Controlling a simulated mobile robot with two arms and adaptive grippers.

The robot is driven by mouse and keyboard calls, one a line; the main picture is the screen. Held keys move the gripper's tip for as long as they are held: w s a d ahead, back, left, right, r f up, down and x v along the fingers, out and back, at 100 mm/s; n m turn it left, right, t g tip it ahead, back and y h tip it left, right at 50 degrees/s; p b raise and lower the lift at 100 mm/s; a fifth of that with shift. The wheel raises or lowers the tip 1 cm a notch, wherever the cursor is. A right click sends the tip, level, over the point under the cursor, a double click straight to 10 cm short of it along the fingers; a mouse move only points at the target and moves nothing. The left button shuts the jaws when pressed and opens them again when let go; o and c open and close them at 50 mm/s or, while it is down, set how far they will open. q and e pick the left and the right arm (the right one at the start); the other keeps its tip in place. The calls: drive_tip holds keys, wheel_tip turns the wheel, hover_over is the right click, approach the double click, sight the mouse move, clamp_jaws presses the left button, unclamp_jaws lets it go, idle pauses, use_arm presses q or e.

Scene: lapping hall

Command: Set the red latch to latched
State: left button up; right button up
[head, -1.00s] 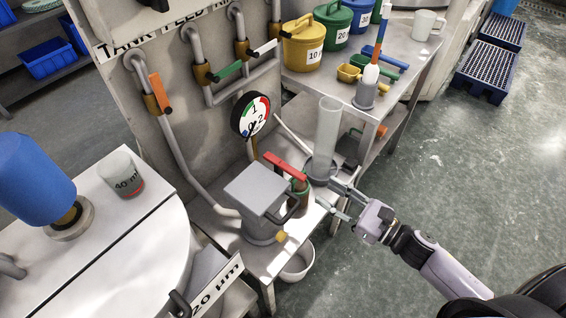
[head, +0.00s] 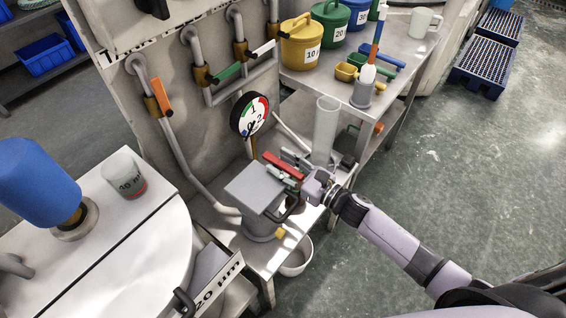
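The red latch (head: 284,165) is a short red bar beside the grey square-topped pot (head: 254,187) on the low metal bench, below the round gauge. It slants down to the right. My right gripper (head: 289,167) reaches in from the right, with one grey finger on each side of the red bar. The fingers look spread, with the bar between them; I cannot tell whether they touch it. The latch's right end and its mount are partly hidden by the gripper. My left gripper is not in view.
A clear upright cylinder (head: 325,131) stands just behind my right gripper. The gauge (head: 249,115) and pipes with orange, green and white handles are behind the pot. A white bowl (head: 297,258) is below the bench edge.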

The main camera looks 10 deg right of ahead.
drive_tip(key=shift+c, duration=0.5)
clamp_jaws()
idle(0.3)
